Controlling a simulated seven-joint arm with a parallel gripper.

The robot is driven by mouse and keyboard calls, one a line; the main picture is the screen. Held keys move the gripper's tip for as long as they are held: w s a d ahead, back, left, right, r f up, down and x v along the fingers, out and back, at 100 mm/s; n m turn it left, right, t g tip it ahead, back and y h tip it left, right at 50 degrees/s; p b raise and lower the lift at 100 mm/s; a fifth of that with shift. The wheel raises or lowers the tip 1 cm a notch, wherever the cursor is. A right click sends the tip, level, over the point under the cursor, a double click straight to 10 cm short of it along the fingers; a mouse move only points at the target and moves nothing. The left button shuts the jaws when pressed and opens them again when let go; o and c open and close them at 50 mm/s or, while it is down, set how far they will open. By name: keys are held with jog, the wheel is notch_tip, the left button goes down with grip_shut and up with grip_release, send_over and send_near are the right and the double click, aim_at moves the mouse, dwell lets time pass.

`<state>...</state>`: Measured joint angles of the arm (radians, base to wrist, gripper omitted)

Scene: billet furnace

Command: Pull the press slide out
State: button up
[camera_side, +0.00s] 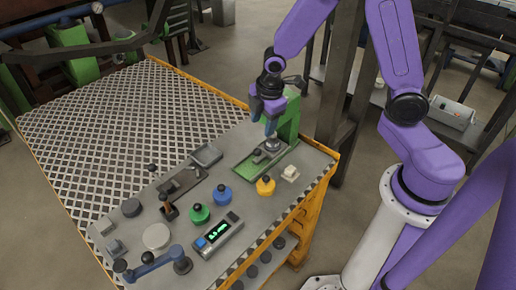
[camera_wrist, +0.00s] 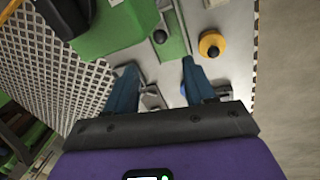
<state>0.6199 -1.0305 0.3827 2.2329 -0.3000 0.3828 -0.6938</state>
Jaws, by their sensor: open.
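The green press (camera_side: 288,117) stands near the right edge of the workbench, and its green body fills the upper left of the wrist view (camera_wrist: 115,28). Its slide area is a green bed (camera_side: 250,165) with a grey metal piece and a small dark knob (camera_side: 257,152) on it. In the wrist view the dark knob (camera_wrist: 159,37) lies just beyond my fingertips, beside a green strip (camera_wrist: 173,32). My gripper (camera_side: 270,126) has its blue fingers apart and empty, above the bed and close to the press body. In the wrist view my gripper (camera_wrist: 159,66) shows a clear gap between the fingers.
A yellow knob (camera_side: 265,186) and a small pale block (camera_side: 290,173) sit right of the bed. Blue (camera_side: 222,196) and green (camera_side: 199,214) knobs and a display box (camera_side: 218,232) stand nearer the front. A perforated plate (camera_side: 120,125) covers the left side.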

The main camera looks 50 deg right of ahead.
aim_at(258, 150)
jog(key=f, duration=0.4)
jog(key=w+f, duration=0.1)
jog(key=f, duration=0.3)
jog(key=w+f, duration=0.1)
jog(key=f, duration=0.3)
jog(key=shift+w+d+f, duration=0.1)
jog(key=shift+w+d, duration=0.05)
jog(key=shift+d, duration=0.1)
